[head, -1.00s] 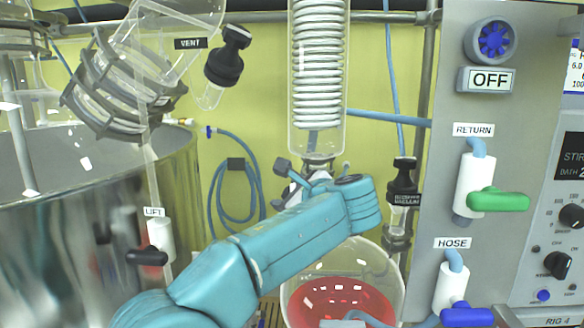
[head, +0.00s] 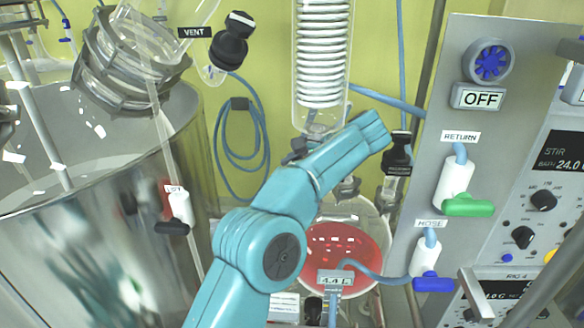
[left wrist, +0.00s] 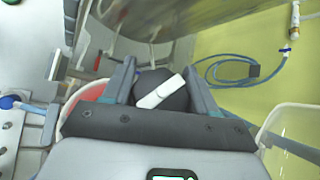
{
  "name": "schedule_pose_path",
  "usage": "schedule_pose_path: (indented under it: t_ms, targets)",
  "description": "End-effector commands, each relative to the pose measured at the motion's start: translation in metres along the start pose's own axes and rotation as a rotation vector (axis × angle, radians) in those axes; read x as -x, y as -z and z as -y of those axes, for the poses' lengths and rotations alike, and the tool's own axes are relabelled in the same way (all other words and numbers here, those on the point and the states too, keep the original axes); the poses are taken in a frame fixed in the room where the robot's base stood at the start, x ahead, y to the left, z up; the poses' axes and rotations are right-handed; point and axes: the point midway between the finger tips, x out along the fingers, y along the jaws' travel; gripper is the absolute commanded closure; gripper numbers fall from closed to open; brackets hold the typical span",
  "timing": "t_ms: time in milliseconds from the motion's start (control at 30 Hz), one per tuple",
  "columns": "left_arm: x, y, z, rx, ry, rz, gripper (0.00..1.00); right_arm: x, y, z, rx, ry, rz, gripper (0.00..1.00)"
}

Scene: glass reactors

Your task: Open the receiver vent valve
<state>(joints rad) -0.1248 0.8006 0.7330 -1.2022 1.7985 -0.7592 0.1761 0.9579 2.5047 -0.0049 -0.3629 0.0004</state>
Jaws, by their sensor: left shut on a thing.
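My left arm (head: 295,190) comes in from below and crosses in front of the flask and the lower end of the condenser. Its jaws are hidden behind the arm in the head view. In the left wrist view my left gripper (left wrist: 159,68) is shut on a round black knob (left wrist: 170,101) that carries a white bar or tag. The knob sits between the two fingers; its label and turn cannot be read. The receiver flask (head: 372,222) holds red liquid (head: 345,245) below the arm. My right gripper is not in view.
A black valve (head: 230,40) beside the VENT label (head: 194,32) is at the upper left. Another black valve (head: 397,155) is right of the arm. The panel (head: 420,130) with RETURN and HOSE valves stands at right. A steel vessel (head: 110,230) fills the left.

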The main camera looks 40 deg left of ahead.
Motion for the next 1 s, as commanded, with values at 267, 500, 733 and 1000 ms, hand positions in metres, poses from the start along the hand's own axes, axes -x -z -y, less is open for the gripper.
schedule_pose_path:
  t_ms: [267, 500, 733, 1000]
  targets:
    - [0.0001, -0.0008, -0.0003, 0.035, -0.046, -0.004, 0.73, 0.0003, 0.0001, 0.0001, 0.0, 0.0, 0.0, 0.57]
    - [0.0001, -0.0005, -0.0009, 0.035, -0.053, -0.005, 0.73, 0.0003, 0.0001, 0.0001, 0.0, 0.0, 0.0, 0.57]
    - [0.0, -0.0004, -0.0011, 0.034, -0.053, -0.004, 0.26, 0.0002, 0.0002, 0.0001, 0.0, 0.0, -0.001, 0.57]
    - [0.0001, -0.0003, -0.0013, 0.033, -0.053, -0.004, 0.22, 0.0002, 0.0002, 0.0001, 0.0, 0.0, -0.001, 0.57]
